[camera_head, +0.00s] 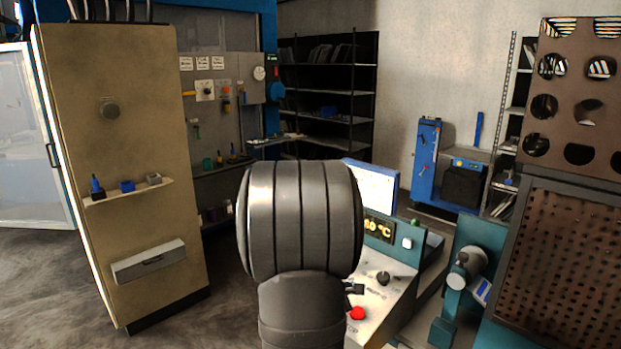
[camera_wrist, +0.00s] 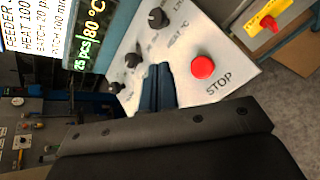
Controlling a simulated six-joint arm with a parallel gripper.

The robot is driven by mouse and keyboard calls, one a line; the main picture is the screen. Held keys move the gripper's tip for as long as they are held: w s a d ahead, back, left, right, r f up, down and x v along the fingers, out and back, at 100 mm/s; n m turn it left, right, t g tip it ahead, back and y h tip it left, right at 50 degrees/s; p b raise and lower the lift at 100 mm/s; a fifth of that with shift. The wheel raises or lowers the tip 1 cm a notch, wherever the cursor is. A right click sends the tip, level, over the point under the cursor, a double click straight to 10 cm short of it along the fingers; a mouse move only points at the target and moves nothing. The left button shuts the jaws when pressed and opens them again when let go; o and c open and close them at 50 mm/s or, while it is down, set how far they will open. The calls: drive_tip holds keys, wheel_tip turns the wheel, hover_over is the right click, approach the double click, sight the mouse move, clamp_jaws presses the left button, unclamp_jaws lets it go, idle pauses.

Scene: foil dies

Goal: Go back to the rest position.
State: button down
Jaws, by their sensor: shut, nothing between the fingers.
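My gripper (camera_wrist: 158,88) shows in the wrist view with its two dark fingers side by side, shut and empty. The fingers are in front of the sloped control panel (camera_wrist: 232,92), between its black knobs and the red STOP button (camera_wrist: 202,67). I cannot tell how far they are from the panel surface. In the head view my own arm fills the middle and hides part of the panel. The red button (camera_head: 357,313) shows just right of the arm.
The panel has a lit display (camera_head: 379,228) and a white screen (camera_head: 370,188) behind it. A beige cabinet (camera_head: 120,215) with a small shelf stands left. A teal machine (camera_head: 462,285) and a brown perforated board (camera_head: 570,270) stand right. Open floor lies at the left.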

idle(0.4)
drive_tip(key=f, duration=0.1)
drive_tip(key=w+d+f, duration=0.1)
drive_tip(key=f, duration=0.3)
drive_tip(key=shift+w+d+f, duration=0.15)
drive_tip(key=shift+w+f, duration=0.05)
drive_tip(key=shift+f, duration=0.05)
drive_tip(key=shift+s+r, duration=1)
drive_tip(key=shift+r, duration=2.15)
drive_tip(key=s+d+r+m+g, duration=0.35)
drive_tip(key=s+d+m, duration=0.4)
drive_tip(key=s, duration=0.35)
drive_tip(key=s+d+r+m+g, duration=0.35)
drive_tip(key=s+d+m, duration=0.35)
drive_tip(key=s, duration=0.5)
drive_tip(key=s+a+f+m+t+y, duration=0.1)
drive_tip(key=s+a+f+m+y, duration=0.2)
drive_tip(key=s+a, duration=0.3)
drive_tip(key=s+a+f+m+t+y, duration=0.1)
drive_tip(key=s+a+f+m+y, duration=0.2)
drive_tip(key=a, duration=0.9)
drive_tip(key=s+m, duration=0.3)
drive_tip(key=s, duration=0.1)
drive_tip(key=shift+s, duration=0.2)
drive_tip(key=shift+m, duration=0.25)
